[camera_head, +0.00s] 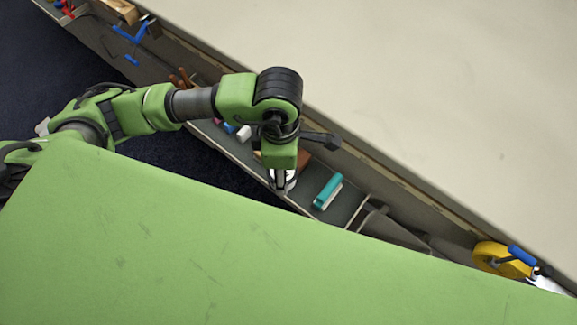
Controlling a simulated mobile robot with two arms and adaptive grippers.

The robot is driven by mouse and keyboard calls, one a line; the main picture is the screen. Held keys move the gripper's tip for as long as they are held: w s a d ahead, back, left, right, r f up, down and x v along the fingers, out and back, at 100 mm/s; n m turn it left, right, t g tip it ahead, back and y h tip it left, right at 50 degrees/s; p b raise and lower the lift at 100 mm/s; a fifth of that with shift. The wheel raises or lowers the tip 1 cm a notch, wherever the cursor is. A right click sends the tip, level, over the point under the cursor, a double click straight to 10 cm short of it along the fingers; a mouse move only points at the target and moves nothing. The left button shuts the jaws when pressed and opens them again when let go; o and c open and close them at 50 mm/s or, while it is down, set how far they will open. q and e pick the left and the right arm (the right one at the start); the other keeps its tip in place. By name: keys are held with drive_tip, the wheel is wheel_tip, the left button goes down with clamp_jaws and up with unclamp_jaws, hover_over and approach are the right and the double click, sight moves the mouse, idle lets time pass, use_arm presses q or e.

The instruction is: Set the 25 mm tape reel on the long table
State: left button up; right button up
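The long table (430,90) has a pale cloth top, bare where it shows, across the upper right. My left gripper (283,188) points down over the narrow tray along the table's near side. A small white and grey thing, perhaps part of the gripper or an item under it, shows at its fingertips; I cannot tell whether the fingers are open or shut. A yellow ring-shaped roll (489,257) lies in the tray at the far right, partly behind a blue-handled tool. I cannot tell whether it is the 25 mm tape reel. My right gripper is out of view.
The tray (352,192) runs diagonally below the table edge. It holds a teal stapler-like item (328,190) right of the gripper, a brown item (304,158) beside the gripper, and blue clamps (131,33) at the upper left. My green body hides the lower part of the view.

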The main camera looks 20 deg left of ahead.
use_arm(q)
drive_tip(key=s+r, duration=0.4)
drive_tip(key=s, duration=0.5)
drive_tip(key=shift+a+r+p, duration=0.15)
drive_tip(key=shift+a+p, duration=0.05)
drive_tip(key=shift+p, duration=0.25)
